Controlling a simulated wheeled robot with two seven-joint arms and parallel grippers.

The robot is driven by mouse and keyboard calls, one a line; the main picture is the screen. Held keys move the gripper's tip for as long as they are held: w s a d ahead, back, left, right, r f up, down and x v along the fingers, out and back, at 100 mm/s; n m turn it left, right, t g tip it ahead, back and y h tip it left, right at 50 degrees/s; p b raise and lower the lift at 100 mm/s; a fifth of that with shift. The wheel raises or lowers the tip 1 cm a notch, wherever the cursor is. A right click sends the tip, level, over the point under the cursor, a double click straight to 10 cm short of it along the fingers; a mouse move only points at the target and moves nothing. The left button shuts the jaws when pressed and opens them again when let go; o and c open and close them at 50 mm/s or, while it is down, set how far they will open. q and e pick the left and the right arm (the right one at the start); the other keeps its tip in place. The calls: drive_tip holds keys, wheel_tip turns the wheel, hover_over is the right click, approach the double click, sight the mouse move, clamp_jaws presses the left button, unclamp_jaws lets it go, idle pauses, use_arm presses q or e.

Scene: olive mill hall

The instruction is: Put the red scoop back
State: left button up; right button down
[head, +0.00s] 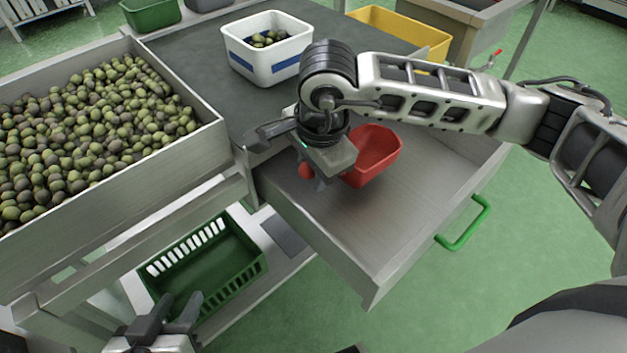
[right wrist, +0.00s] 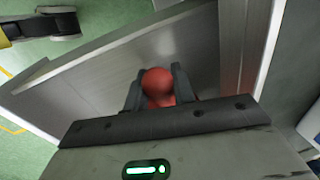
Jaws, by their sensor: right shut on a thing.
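The red scoop (head: 378,152) is in or just above the open metal drawer (head: 320,205), its bowl facing up. I cannot tell whether it touches the drawer floor. My right gripper (head: 316,176) is over the drawer and shut on the scoop's handle; the rounded red handle end (right wrist: 158,82) shows between its fingers in the right wrist view. The scoop's bowl is hidden there. The drawer has a green handle (head: 465,224) on its front. My left gripper (head: 181,299) is at the bottom left, open and empty, away from the scoop.
A large bin (head: 218,150) of olives stands at the left. A white tub (head: 240,62) with olives and a yellow crate (head: 437,42) are at the back of the worktop. A green basket (head: 258,270) sits low under the bench. The drawer's front part is clear.

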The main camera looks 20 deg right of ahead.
use_arm(q)
drive_tip(key=shift+d, duration=0.1)
use_arm(e)
drive_tip(key=shift+f, duration=1.6)
use_arm(q)
drive_tip(key=shift+f, duration=0.2)
use_arm(e)
drive_tip(key=shift+f, duration=0.1)
drive_tip(key=c, duration=1.2)
unclamp_jaws()
use_arm(q)
drive_tip(key=shift+d, duration=0.1)
use_arm(e)
drive_tip(key=shift+o, duration=0.2)
drive_tip(key=shift+r, duration=0.3)
use_arm(q)
drive_tip(key=shift+a+r+p, duration=0.25)
drive_tip(key=shift+r+p, duration=0.05)
drive_tip(key=shift+r, duration=0.3)
drive_tip(key=shift+a+r+p, duration=0.2)
drive_tip(key=shift+r+p, duration=0.05)
drive_tip(key=shift+r, duration=0.35)
use_arm(e)
wheel_tip(320, 180, up, 12)
drive_tip(key=s, duration=0.2)
drive_tip(key=shift+d+f, duration=0.15)
drive_tip(key=shift+f, duration=0.1)
